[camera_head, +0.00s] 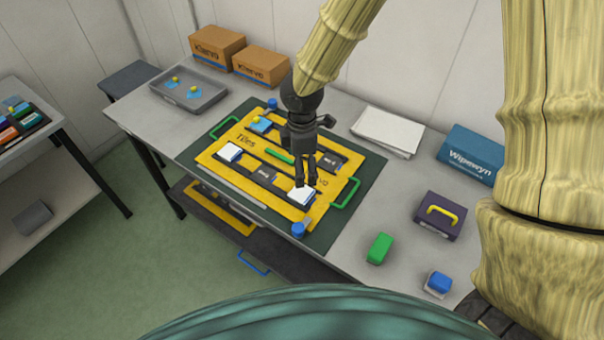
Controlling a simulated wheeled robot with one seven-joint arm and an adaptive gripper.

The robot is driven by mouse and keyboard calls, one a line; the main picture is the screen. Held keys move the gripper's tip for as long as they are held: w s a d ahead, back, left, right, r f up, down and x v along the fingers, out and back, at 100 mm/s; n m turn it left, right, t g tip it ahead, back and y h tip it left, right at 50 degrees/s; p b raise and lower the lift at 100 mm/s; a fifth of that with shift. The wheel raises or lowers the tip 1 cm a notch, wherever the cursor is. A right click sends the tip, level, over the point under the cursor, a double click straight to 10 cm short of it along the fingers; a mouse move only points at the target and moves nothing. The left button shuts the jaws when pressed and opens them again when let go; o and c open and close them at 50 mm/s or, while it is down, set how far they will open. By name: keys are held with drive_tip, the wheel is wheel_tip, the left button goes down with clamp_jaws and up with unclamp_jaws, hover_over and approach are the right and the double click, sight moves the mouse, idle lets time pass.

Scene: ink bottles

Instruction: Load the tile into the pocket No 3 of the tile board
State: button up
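The yellow tile board (228,176) lies on a dark green mat on the grey table. It has dark pockets in two rows; their numbers are too small to read, so I cannot tell which is No 3. One white tile (230,152) sits at the board's left and another white tile (301,194) at its front right. My gripper (307,185) points down right at the front-right white tile. Its fingers look close together; I cannot tell whether they grip that tile.
A green bar (279,155) lies mid-board. Green handles (344,193) and blue knobs (298,230) stand at the board's edges. A grey tray (206,99) holds blue tiles with yellow knobs. Right are a purple box (437,222), green block (380,248) and blue-topped block (438,282).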

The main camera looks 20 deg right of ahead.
drive_tip(key=shift+r, duration=0.7)
